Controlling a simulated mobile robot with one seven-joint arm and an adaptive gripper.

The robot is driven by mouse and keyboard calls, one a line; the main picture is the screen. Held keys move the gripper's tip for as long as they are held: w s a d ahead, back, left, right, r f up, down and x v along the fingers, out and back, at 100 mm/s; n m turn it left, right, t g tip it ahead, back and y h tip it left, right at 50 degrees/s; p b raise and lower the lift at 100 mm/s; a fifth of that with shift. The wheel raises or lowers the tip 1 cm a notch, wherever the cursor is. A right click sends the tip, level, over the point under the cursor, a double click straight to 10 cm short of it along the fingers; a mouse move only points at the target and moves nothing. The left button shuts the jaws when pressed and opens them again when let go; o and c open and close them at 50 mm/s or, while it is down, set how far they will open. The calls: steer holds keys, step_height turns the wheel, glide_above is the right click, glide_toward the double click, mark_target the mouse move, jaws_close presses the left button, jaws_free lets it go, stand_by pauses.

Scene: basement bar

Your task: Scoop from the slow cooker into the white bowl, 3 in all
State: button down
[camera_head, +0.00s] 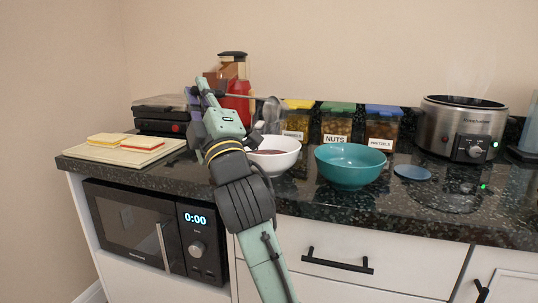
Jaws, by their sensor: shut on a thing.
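The white bowl (287,159) stands on the counter left of centre, with dark reddish-brown food in it. My arm hides its left side. The slow cooker (436,128) stands at the far right; its top looks open and a green light shows on its front. Its inside is barely visible. My gripper (206,92) is up and left of the white bowl, mostly hidden by my own wrist. It is shut on a metal ladle (272,109), whose head shows above and behind the white bowl. I cannot tell whether the ladle holds food.
A teal bowl (350,178) stands right of the white bowl, with a blue disc (412,172) beside it. Several labelled jars (336,127) line the wall. A red appliance (236,88) stands behind my gripper. Sandwiches (142,143) lie on a board at left, above a microwave (130,221).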

steer(key=w+d+r+m+h+p, duration=0.1)
steer(key=r+m+h+p, duration=0.1)
steer(key=m+p, duration=0.1)
steer(key=w+d+r+m+h+p, duration=0.1)
steer(key=r+m+h+p, duration=0.1)
steer(key=r+m+p, duration=0.1)
steer(key=d+r+m+h+p, duration=0.1)
steer(key=r+m+h+p, duration=0.1)
steer(key=p, duration=0.1)
steer(key=shift+w+d+r+m+t, duration=0.2)
steer(key=shift+w+d+m+t, duration=0.2)
steer(key=shift+w+d+r+m+g+h+p, duration=0.3)
steer(key=shift+w+d+m+h+p, duration=0.25)
steer(key=shift+d+m+p, duration=0.4)
steer(key=shift+w+d+r+m+g+h+p, duration=0.2)
steer(key=shift+w+d+m+h+p, duration=0.5)
steer(key=shift+p, duration=0.5)
steer(key=shift+w+d+r+m+g+h+p, duration=0.25)
steer(key=shift+d+r+m+h+p, duration=0.15)
steer(key=shift+m+p, duration=0.65)
